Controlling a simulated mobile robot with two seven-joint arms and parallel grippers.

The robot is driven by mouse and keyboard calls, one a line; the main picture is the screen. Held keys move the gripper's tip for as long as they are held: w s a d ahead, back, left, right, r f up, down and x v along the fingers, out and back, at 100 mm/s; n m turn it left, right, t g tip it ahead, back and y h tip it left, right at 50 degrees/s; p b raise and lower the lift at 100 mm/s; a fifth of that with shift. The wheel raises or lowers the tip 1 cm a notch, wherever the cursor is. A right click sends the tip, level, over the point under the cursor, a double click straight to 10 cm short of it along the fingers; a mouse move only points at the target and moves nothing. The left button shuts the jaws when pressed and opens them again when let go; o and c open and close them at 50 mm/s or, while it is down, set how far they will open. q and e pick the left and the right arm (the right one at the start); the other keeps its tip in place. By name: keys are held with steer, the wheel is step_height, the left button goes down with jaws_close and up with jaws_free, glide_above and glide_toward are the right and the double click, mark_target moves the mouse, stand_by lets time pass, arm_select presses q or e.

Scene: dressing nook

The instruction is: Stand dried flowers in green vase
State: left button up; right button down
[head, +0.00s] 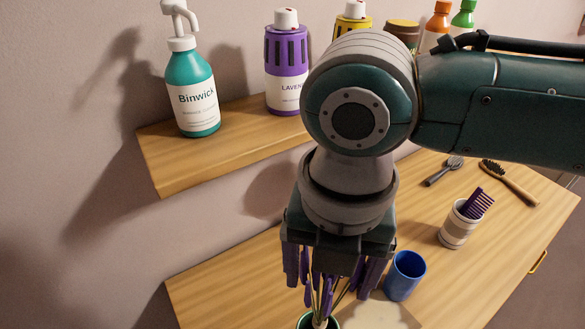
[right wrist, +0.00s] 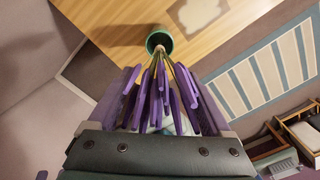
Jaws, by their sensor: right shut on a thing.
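The dried flowers have purple heads and thin green stems; their heads (right wrist: 160,95) are bunched at my right gripper (head: 335,272). The gripper points down and is shut on the bunch, with its fingertips largely hidden among the purple heads. The stems run down to the mouth of the green vase (right wrist: 153,35), which stands on the wooden counter. In the head view only the rim of the vase (head: 304,320) shows at the bottom edge. The stem ends overlap the mouth; how deep they reach cannot be told. My left gripper is not in view.
A blue cup (head: 405,276) stands close right of the gripper, beside a pale mat (head: 375,316). A striped cup (head: 458,225) with a purple comb, and brushes (head: 510,183), are farther right. A shelf (head: 225,155) with several bottles is behind my arm.

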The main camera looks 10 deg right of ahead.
steer(key=shift+f+b, duration=1.15)
steer(key=shift+f, duration=0.7)
jaws_free()
step_height(320, 180, up, 10)
